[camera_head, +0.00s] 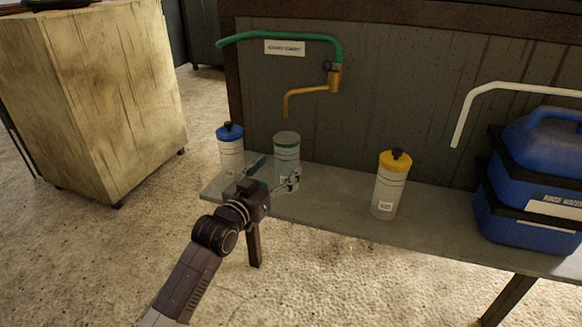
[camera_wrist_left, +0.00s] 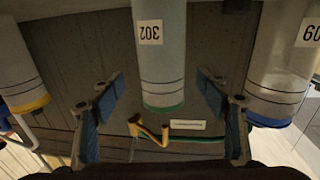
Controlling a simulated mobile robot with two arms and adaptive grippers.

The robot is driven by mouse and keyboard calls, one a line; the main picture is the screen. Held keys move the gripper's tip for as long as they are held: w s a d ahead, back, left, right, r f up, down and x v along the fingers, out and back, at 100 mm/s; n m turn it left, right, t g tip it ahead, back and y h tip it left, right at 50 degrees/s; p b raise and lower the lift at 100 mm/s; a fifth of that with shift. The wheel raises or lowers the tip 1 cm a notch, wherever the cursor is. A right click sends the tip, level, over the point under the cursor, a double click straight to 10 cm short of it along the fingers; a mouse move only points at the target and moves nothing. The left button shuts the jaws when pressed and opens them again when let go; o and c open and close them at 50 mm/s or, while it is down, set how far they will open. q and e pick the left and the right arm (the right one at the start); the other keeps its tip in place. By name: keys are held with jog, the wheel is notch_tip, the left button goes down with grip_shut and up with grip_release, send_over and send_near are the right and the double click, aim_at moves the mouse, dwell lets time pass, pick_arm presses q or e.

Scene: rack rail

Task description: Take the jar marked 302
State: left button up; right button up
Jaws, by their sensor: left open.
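The jar marked 302 (camera_head: 287,148) is pale grey with a green band near its top and stands upright on the grey shelf (camera_head: 330,205). In the left wrist view, which is upside down, the jar (camera_wrist_left: 162,65) shows its 302 label clearly. My left gripper (camera_head: 274,175) is open in front of the jar. In the wrist view its two blue-padded fingers lie on either side of the jar, with gaps on both sides. I cannot tell from the pictures whether the fingertips reach around the jar. My right gripper is not in view.
A blue-capped jar (camera_head: 231,150) stands just left of the 302 jar. A yellow-capped jar (camera_head: 389,188) stands further right. Blue stacked containers (camera_head: 530,215) fill the shelf's right end. A green pipe with a brass tap (camera_head: 315,90) hangs above the 302 jar.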

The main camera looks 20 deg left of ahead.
aim_at(287, 154)
pick_arm(q)
jog(key=shift+w, duration=0.35)
jog(key=shift+w+d+r+b, duration=0.1)
jog(key=shift+w+d+b, duration=0.15)
jog(key=shift+w, duration=1.1)
jog(key=shift+w+d+b, duration=0.1)
jog(key=shift+w+b, duration=0.2)
jog(key=shift+w, duration=1.05)
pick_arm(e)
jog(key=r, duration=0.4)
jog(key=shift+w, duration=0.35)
pick_arm(q)
jog(key=c, duration=1.8)
jog(key=shift+r, duration=0.15)
grip_shut()
jog(key=shift+r, duration=0.1)
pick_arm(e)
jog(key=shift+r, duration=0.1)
